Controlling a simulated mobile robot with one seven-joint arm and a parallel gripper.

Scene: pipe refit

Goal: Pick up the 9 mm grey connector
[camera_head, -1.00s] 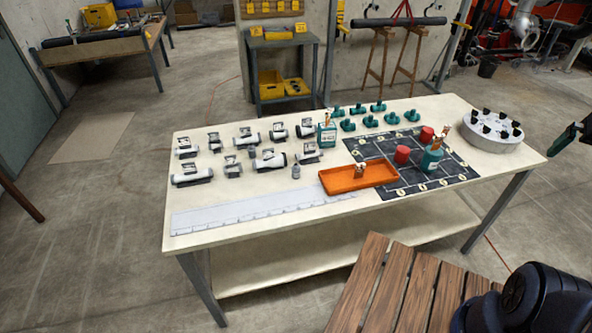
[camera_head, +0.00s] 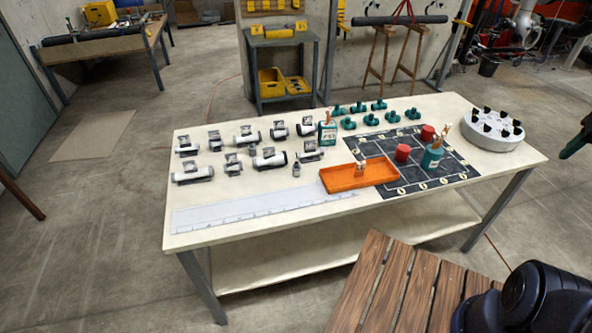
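Several grey-and-white connectors with dark ends stand in rows on the left half of the table, among them one at the front left (camera_head: 192,174), one in the middle (camera_head: 269,159) and one at the right of the group (camera_head: 309,152). Their size marks are too small to read, so I cannot tell which is the 9 mm one.
An orange tray (camera_head: 340,184) sits mid-table by a dark grid mat (camera_head: 400,185) bearing red cylinders and a teal bottle. Teal fittings (camera_head: 348,124) stand behind. A round white holder (camera_head: 492,130) is at right. A pale ruled strip (camera_head: 250,206) lies along the front left.

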